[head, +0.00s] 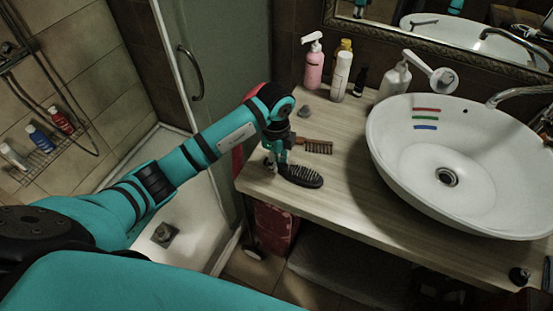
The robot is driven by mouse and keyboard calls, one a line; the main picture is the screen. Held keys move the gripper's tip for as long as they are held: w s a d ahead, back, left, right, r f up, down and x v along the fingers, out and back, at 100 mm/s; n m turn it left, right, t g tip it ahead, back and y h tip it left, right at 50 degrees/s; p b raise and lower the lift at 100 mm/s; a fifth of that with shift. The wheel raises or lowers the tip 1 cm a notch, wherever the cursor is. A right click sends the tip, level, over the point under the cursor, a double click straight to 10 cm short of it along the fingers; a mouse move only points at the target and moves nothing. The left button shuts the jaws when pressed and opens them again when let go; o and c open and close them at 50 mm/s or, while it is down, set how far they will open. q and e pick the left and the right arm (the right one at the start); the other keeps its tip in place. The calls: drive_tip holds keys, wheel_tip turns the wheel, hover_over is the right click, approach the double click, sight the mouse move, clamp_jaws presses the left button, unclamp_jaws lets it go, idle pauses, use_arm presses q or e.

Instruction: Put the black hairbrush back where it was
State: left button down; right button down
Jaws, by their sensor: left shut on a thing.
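The black hairbrush (303,176) is at the left end of the wooden counter (335,208), bristles facing up. My left gripper (277,166) points down at its left end and is shut on it. The fingers hide that end of the brush. I cannot tell whether the brush touches the counter or hangs just above it. My right gripper is out of view.
A brown comb-like brush (317,147) lies just behind the black one. A grey stone-like object (304,112), a pink pump bottle (314,65) and a white bottle (341,76) stand farther back. The white basin (475,200) fills the right; bare counter lies between.

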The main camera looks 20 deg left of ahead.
use_arm(q)
drive_tip(key=c, duration=1.1)
unclamp_jaws()
drive_tip(key=shift+f, duration=0.1)
drive_tip(key=shift+c, duration=0.2)
drive_tip(key=shift+r, duration=0.25)
wheel_tip(320, 180, up, 12)
drive_tip(key=b, duration=0.1)
drive_tip(key=shift+a+f, duration=0.1)
